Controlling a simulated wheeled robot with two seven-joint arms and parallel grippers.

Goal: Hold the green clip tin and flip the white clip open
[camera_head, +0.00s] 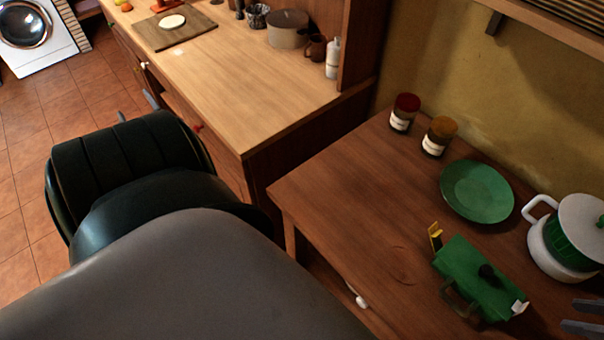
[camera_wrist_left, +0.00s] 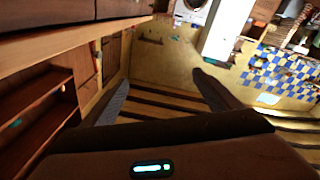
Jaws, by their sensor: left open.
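The green clip tin (camera_head: 465,267) sits on the dark wooden counter at the lower right of the head view, with a black knob on its lid. A white clip (camera_head: 519,307) is at its right end and a yellow clip (camera_head: 435,237) stands up at its left end. A handle shows on its near side. My right gripper (camera_head: 578,316) enters at the right edge, its two fingers apart, right of the white clip and not touching the tin. My left gripper (camera_head: 136,107) is far left, mostly hidden behind my arm; in the left wrist view (camera_wrist_left: 160,79) its fingers are apart and empty.
A green plate (camera_head: 477,191) lies behind the tin, and a white and green pot (camera_head: 560,249) stands close at its right. Two jars (camera_head: 404,113) (camera_head: 439,136) stand near the wall. The counter left of the tin is clear. A lighter counter (camera_head: 240,85) is further left.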

